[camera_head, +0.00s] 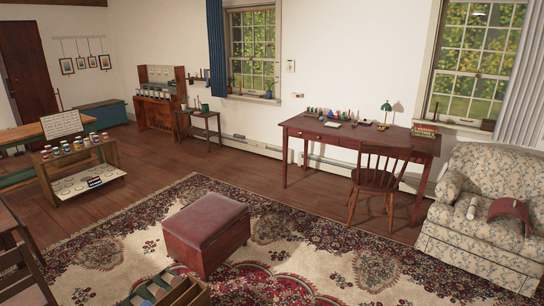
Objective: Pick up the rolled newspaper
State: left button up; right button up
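A small whitish roll (473,208), which looks like the rolled newspaper, lies on the seat of the floral armchair (462,247) at the right. It is small in the picture, and I cannot make out any print on it. A reddish-brown curved thing (514,208) lies just to its right on the same armchair. Neither of my grippers shows in the head view.
A reddish ottoman (207,226) stands on the patterned rug (330,250). A wooden desk (355,133) with a wooden chair (376,178) stands left of the armchair. A divided box (192,295) sits at the bottom. The rug between ottoman and armchair is clear.

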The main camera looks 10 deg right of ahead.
aim_at(471, 212)
jog(key=i+z, duration=0.35)
jog(key=i, duration=0.15)
jog(key=i+z, duration=0.35)
jog(key=i, duration=0.15)
jog(key=i+j+z, duration=0.35)
jog(key=i, duration=0.15)
jog(key=i+z, duration=0.4)
jog(key=i, duration=0.15)
jog(key=i+j+z, duration=0.15)
jog(key=i+z, duration=0.2)
jog(key=i, duration=0.25)
jog(key=i+j+z, duration=0.4)
jog(key=i, duration=0.15)
jog(key=l, duration=0.1)
